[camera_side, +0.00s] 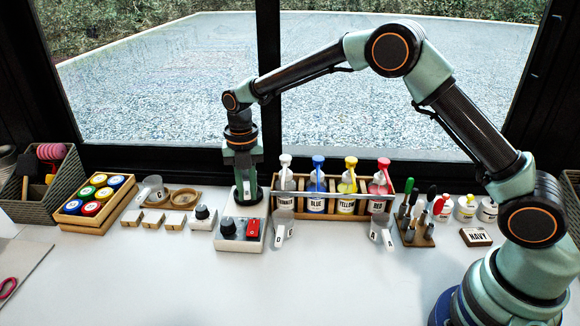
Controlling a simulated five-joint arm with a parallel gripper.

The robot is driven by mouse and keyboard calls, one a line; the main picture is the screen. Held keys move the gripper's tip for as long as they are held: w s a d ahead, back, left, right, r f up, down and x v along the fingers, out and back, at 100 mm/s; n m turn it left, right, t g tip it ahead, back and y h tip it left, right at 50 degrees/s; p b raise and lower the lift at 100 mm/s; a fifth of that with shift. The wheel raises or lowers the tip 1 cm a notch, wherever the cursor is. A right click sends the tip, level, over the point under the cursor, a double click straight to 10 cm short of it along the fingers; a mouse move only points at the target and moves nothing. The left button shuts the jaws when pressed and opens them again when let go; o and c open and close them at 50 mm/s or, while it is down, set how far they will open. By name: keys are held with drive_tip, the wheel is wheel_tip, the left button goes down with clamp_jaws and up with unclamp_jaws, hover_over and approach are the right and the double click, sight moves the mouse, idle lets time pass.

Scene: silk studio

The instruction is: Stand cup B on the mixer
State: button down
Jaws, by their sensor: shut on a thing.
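My gripper (246,199) points straight down at the rear part of the mixer (228,242), a white box with a dark knob and a red switch. It is shut on a small pale piece (247,191), which looks like the handle tab of cup B. The rest of that cup is hidden behind the fingers or too faint to make out. I cannot tell whether it touches the mixer's top. Another clear cup (284,222) with white tabs stands just right of the mixer; its letter is too small to read surely.
A wooden rack (312,213) of pump bottles stands close behind and right of the mixer. Cup A (381,222) is farther right. Cup C (153,186), a small knobbed device (202,224) and wooden blocks (153,219) lie left. The front table is clear.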

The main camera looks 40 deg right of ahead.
drive_tip(key=shift+f, duration=0.3)
drive_tip(key=c, duration=0.7)
unclamp_jaws()
drive_tip(key=shift+c, duration=0.2)
wheel_tip(320, 180, up, 12)
